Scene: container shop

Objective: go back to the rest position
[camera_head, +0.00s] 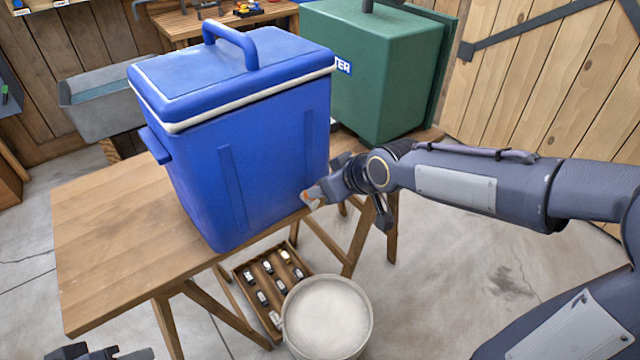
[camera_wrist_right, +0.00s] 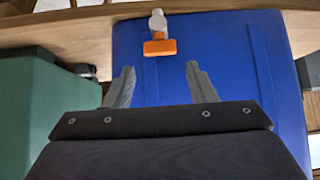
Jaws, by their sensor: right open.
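A blue cooler (camera_head: 245,150) with a closed lid (camera_head: 240,75) and a raised lid handle (camera_head: 232,42) stands on a wooden table (camera_head: 110,220). An orange-and-grey fitting, like a tap (camera_wrist_right: 159,47), sticks out of its side low down. My right gripper (camera_head: 322,188) is beside the cooler's right side at the tap. In the right wrist view its two fingers (camera_wrist_right: 160,70) are apart, with the tap ahead between their tips and nothing held.
A green box (camera_head: 375,75) stands behind on the right. Below the table edge are a white-topped round bucket (camera_head: 327,315) and a wooden tray (camera_head: 240,275) of small items. A grey trough (camera_head: 105,105) is at the back left. The floor to the right is clear.

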